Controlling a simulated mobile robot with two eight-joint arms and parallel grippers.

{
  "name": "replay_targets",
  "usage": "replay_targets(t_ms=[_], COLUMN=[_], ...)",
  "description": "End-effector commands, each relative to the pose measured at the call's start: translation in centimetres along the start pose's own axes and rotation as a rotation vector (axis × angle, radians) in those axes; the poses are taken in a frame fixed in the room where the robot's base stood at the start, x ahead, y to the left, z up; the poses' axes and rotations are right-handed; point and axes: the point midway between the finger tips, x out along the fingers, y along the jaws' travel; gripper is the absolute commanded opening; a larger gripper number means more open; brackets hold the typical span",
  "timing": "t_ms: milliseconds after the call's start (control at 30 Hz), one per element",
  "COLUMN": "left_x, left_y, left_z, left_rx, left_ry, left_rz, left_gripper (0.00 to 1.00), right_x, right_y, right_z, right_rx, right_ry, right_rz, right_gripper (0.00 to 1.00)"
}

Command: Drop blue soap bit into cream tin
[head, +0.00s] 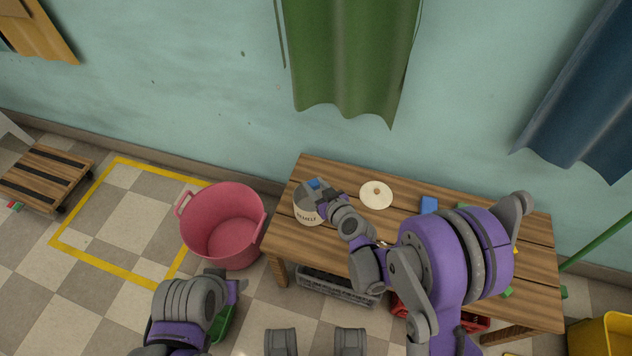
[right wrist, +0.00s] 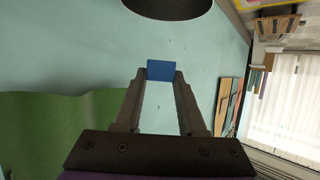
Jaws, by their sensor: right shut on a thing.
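The blue soap bit (head: 314,183) is between the fingertips of my right gripper (head: 322,190), over the back part of the cream tin (head: 308,214). In the right wrist view my right gripper (right wrist: 160,80) is shut on the soap bit (right wrist: 161,70), with a finger on each side. The tin stands at the left end of the wooden table, and its opening is partly hidden by the gripper. I cannot tell how high the soap is above the rim. My left gripper (head: 238,287) is low, in front of the table, away from the tin; its jaws are unclear.
A round cream lid (head: 376,194) lies on the wooden table (head: 300,245), right of the tin. Another blue piece (head: 428,205) lies farther right. A pink tub (head: 222,232) stands on the floor left of the table. A grey crate (head: 330,287) sits below.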

Motion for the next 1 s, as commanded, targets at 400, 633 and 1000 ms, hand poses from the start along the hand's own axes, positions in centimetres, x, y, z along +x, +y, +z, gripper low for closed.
replay_targets(t_ms=[400,633,1000], left_x=[1.7,1.7,1.7], left_y=[0.0,0.0,0.0], left_z=[0.6,0.6,0.6], left_rx=[0.000,0.000,0.000], left_ry=[-0.006,-0.006,-0.006], left_rz=[0.000,0.000,0.000], left_gripper=[0.55,0.55,0.55], right_x=[0.9,0.9,0.7], right_y=[0.0,0.0,0.0], right_z=[2.2,2.2,2.1], right_rx=[0.000,0.000,0.000], right_ry=[0.001,0.000,0.000], right_rz=[0.000,0.000,0.000], right_gripper=[0.00,0.65,0.75])
